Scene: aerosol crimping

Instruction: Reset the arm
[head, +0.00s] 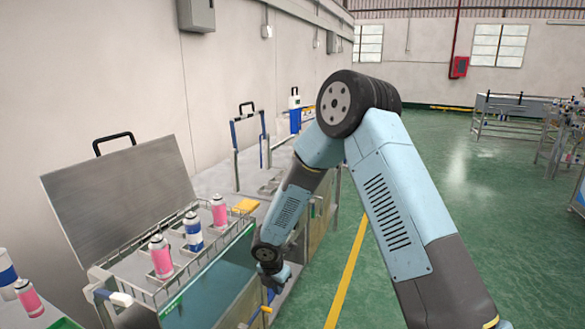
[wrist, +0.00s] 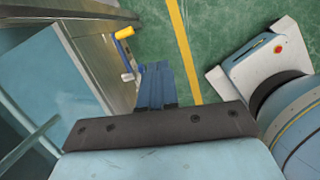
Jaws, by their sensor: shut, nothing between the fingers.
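My arm rises from the lower right of the head view, bends at a high black elbow and reaches down to the left. My gripper (head: 277,281) hangs beside the right edge of the open water bath (head: 212,292). In the wrist view its blue-grey fingers (wrist: 156,72) are together and hold nothing. They point down beside the bath's metal side, with green floor beyond. A lever with a yellow handle (wrist: 124,33) is close to the fingers on the left and looks apart from them.
Pink cans (head: 160,257) and a blue-and-white can (head: 193,231) stand in a wire rack at the bath. A raised metal lid (head: 120,200) is behind them. A yellow block (head: 245,206) lies further back.

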